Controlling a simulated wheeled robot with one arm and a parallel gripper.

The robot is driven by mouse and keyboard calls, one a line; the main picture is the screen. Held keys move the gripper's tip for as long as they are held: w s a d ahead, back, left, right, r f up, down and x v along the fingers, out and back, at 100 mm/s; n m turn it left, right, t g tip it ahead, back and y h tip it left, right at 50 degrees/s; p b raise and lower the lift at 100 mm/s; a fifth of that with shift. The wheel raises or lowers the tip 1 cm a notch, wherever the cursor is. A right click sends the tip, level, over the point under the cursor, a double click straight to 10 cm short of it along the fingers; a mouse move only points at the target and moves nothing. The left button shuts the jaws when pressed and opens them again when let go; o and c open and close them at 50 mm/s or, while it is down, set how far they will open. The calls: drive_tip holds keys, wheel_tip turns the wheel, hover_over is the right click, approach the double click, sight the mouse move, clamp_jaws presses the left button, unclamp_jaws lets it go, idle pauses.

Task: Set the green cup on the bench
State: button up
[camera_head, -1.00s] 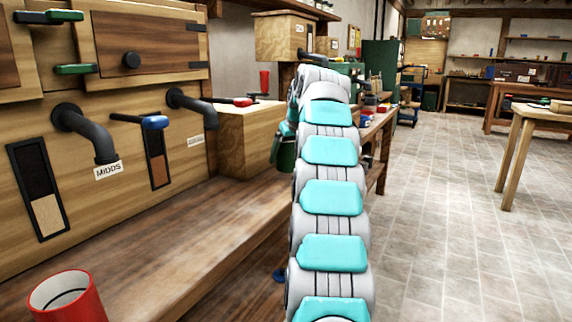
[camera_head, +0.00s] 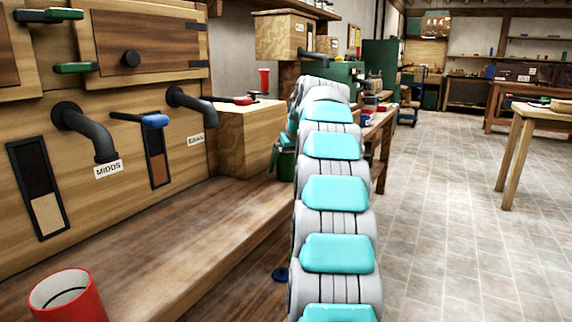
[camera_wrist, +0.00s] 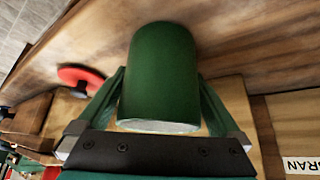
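The green cup (camera_wrist: 160,70) fills the middle of the wrist view, between the two fingers of my gripper (camera_wrist: 160,95). The fingers press against its sides, and its pale rim faces the gripper palm. In the head view the cup (camera_head: 286,162) shows partly behind my arm, at the right end of the wooden bench (camera_head: 190,225). The gripper is mostly hidden there by the arm. Brown wood lies beyond the cup in the wrist view; whether the cup touches it I cannot tell.
A red cup (camera_head: 66,296) stands at the bench's near left. A wooden box (camera_head: 245,135) stands on the bench beside the green cup. Dark spouts (camera_head: 88,130) stick out above the bench. A second red cup (camera_head: 264,80) stands farther back. Tiled floor lies open at right.

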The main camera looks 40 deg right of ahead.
drive_tip(key=shift+r, duration=0.1)
drive_tip(key=v, duration=1.2)
